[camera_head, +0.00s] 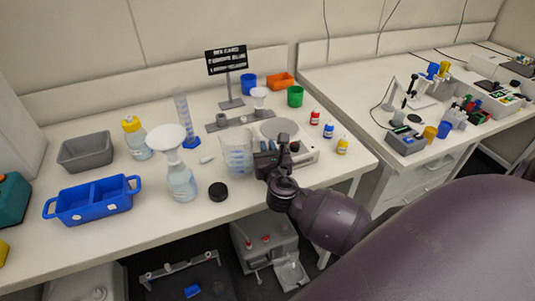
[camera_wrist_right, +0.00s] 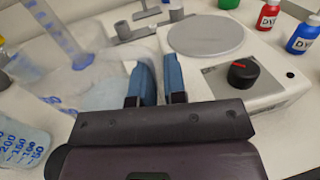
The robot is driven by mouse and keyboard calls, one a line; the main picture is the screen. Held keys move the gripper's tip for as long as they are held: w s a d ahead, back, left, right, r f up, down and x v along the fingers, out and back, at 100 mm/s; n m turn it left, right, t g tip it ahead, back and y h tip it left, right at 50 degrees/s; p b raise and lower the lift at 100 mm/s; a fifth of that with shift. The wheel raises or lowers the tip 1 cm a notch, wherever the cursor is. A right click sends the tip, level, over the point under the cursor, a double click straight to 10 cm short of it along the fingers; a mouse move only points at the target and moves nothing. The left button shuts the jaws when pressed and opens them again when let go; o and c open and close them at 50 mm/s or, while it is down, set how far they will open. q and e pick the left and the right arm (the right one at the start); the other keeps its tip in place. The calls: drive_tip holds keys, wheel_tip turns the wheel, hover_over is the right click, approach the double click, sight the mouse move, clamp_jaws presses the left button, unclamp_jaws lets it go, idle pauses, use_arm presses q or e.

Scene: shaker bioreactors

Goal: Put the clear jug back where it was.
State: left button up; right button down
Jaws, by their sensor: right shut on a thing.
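The clear jug (camera_head: 237,158), with blue markings, is upright near the middle of the left bench, left of the stirrer hotplate. It also shows, blurred and partly hidden, in the right wrist view (camera_wrist_right: 95,82). My right gripper (camera_head: 262,160) is at the jug's right side. I cannot tell whether the jug's base touches the bench. My left gripper is not in view.
The white stirrer hotplate (camera_head: 304,157) is close on the right. A black cap (camera_head: 218,191), a funnelled bottle (camera_head: 181,183) and a measuring cylinder (camera_head: 186,120) stand left of the jug. A stand base (camera_head: 222,124) is behind. Small dye bottles (camera_head: 328,130) are farther right.

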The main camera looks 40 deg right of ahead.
drive_tip(key=shift+f, duration=0.8)
drive_tip(key=shift+f, duration=0.2)
drive_tip(key=c, duration=1.2)
unclamp_jaws()
drive_tip(key=shift+o, duration=0.2)
